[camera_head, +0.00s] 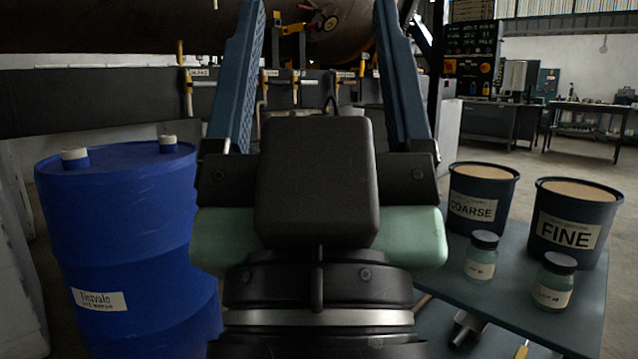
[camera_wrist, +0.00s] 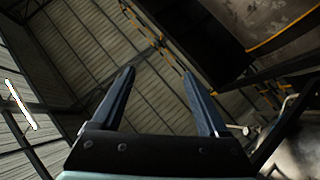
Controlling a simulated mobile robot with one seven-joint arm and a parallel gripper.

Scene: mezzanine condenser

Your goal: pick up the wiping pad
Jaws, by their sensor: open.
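I cannot make out a wiping pad in either view. My gripper (camera_head: 320,8) fills the middle of the head view, with its two long blue fingers spread wide apart and pointing up. It is open, with nothing between the fingers. In the wrist view my gripper (camera_wrist: 158,74) also shows open and empty, against the roof and wall. My gripper and wrist hide part of the blue-grey table (camera_head: 500,312) at the lower right.
On the table stand a COARSE bucket (camera_head: 482,197), a FINE bucket (camera_head: 572,222) and two lidded jars (camera_head: 481,257) (camera_head: 554,282). A blue drum (camera_head: 125,240) stands left. A large tank (camera_head: 120,25) spans the back.

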